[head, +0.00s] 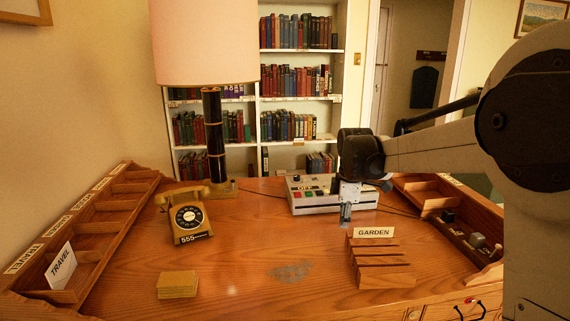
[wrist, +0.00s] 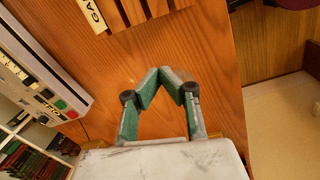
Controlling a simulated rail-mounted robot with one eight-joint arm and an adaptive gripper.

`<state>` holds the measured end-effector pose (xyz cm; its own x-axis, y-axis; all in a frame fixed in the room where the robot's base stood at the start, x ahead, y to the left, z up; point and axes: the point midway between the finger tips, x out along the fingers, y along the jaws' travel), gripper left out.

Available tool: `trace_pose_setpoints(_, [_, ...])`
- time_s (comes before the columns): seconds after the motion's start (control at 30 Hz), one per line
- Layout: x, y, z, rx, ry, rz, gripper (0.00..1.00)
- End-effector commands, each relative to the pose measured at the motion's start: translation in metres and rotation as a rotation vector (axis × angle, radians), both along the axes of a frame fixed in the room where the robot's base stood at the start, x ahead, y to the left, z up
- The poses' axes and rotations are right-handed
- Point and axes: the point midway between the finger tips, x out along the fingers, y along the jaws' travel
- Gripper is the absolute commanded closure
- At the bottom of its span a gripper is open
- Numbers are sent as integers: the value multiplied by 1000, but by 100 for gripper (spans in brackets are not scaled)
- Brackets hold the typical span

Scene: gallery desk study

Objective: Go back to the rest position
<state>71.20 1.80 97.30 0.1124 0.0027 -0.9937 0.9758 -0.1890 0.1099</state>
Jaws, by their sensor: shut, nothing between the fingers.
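My gripper (head: 346,213) hangs above the right part of the desk, in front of a grey machine and just behind the GARDEN rack in the head view. In the wrist view my gripper (wrist: 165,72) has its fingertips together and empty, over bare wood. The wooden desk (head: 240,230) fills the lower part of the head view. The wooden slotted rack (head: 382,270) carries a GARDEN label (head: 374,232) and its edge also shows at the top of the wrist view (wrist: 145,14).
A yellow telephone (head: 189,218), a lamp (head: 214,135) and a card stack (head: 178,284) stand left. A TRAVEL card (head: 61,266) leans in the left sorter (head: 110,205). The grey machine (head: 305,204) is behind my gripper. A right tray (head: 470,235) holds small blocks. The desk's middle is clear.

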Motion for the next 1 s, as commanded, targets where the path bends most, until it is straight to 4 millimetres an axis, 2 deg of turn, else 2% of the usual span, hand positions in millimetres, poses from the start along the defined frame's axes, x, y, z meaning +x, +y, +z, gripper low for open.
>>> trace_pose_setpoints(0.03, [-14,-1,10,6,-17,-45,100])
trace_pose_setpoints(0.2, [-55,-4,36,33,-77,-206,100])
trace_pose_setpoints(0.5, [-131,-9,64,103,-178,-487,100])
trace_pose_setpoints(0.77, [-197,-12,71,187,-260,-724,100])
trace_pose_setpoints(1.0, [-256,-15,63,284,-328,-939,100])
